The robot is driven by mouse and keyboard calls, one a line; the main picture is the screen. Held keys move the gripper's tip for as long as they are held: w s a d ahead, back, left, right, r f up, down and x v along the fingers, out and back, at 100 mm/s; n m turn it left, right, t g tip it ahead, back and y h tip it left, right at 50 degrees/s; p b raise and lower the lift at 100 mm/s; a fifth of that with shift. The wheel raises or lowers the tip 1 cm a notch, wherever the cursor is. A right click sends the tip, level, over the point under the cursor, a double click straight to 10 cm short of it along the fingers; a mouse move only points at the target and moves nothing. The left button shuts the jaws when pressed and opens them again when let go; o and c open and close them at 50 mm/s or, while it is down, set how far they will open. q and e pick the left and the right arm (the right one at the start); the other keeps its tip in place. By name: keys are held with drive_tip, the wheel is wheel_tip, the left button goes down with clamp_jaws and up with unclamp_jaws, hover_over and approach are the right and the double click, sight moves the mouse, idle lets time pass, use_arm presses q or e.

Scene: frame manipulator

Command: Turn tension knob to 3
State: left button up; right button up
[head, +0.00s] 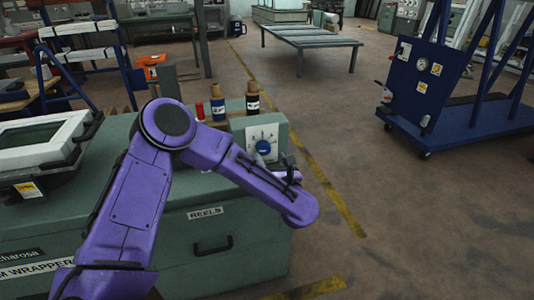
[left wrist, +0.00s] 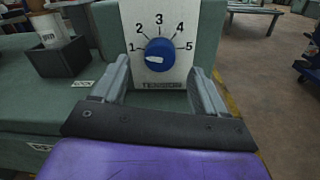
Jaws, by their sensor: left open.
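The blue tension knob (left wrist: 159,54) sits on a pale plate (left wrist: 178,72) marked 1 to 5 in an arc, with TENSION lettered below. The white mark on the knob points left, at or slightly below the 1. The knob also shows in the head view (head: 263,147), on the front of a green box. My left gripper (left wrist: 160,74) is open and empty, its fingers spread to either side of the plate's lower part, below the knob and apart from it. In the head view my left gripper (head: 284,166) is just right of the knob. My right gripper is out of view.
The green box (head: 240,124) stands on a green cabinet (head: 190,240) labelled REELS. Several spools (head: 218,104) stand behind my arm. A white-framed unit (head: 45,140) lies at left. Open floor (head: 400,220) spreads right, with a blue cart (head: 425,85) beyond.

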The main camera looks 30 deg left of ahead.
sight(265, 150)
use_arm(q)
drive_tip(key=x, duration=0.5)
drive_tip(key=shift+c, duration=0.4)
drive_tip(key=shift+d+f, duration=0.1)
drive_tip(key=c, duration=1)
drive_tip(key=shift+d, duration=0.15)
drive_tip(key=shift+m, duration=0.3)
